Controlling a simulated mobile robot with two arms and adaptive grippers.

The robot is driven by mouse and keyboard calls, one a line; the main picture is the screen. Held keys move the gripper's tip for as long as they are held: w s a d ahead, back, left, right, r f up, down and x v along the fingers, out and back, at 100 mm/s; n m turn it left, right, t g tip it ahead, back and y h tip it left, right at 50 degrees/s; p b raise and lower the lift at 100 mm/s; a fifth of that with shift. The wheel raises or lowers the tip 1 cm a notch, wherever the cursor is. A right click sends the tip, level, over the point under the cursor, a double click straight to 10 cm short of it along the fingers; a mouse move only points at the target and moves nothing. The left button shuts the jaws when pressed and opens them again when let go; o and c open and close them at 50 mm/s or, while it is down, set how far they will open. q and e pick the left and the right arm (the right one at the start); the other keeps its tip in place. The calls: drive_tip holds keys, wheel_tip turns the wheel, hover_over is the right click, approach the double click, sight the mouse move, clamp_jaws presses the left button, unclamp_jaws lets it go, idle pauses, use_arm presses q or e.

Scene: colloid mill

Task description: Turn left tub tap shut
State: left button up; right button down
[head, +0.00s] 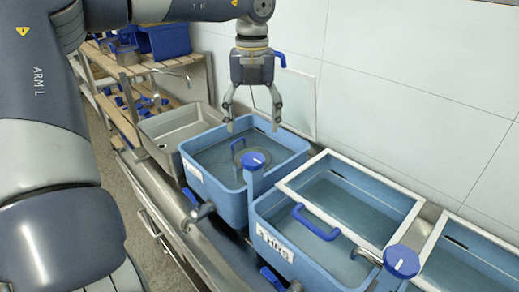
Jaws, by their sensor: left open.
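The left tub (215,200) is a blue tub of clear liquid with a round metal part in it. On its front wall is a metal tap (205,210) with a small blue lever (190,196). A post with a round blue knob (255,160) stands at its right front corner; I cannot tell which tub it serves. My left gripper (252,120) points down above the back part of the left tub, open and empty, apart from the tap and knob. My right gripper is not in view.
A second blue tub (275,245) with a white-framed lid, blue handle (315,222) and another blue knob (401,261) stands to the right. A steel sink (165,133) lies left. Shelves (150,68) stand behind. The tiled wall (410,60) closes the back.

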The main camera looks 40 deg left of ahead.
sight(253, 158)
use_arm(q)
wheel_tip(253, 158, down, 10)
drive_tip(key=shift+r+p, duration=0.15)
drive_tip(key=shift+p, duration=1.05)
drive_tip(key=c, duration=1.1)
